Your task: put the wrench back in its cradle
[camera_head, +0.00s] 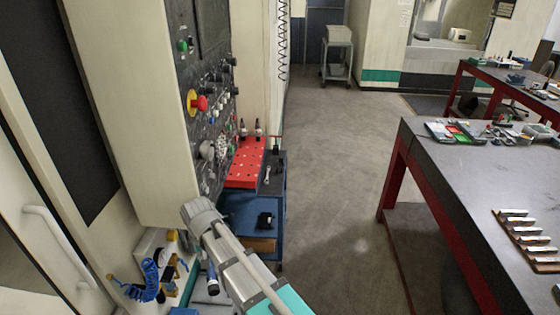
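A small silver piece that looks like the wrench (267,174) lies on the dark top of a blue cart (281,182), just right of a red block with holes (246,160). It is too small to make out its jaws clearly. I cannot pick out its cradle for sure. My arm shows at the lower centre, in front of the cart, but my gripper is not in view.
A machine control panel with a red knob (198,103) stands at the left, close to my arm. A black object (265,220) sits on the cart's lower level. A grey workbench (455,190) stands at the right. The floor (340,190) between is clear.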

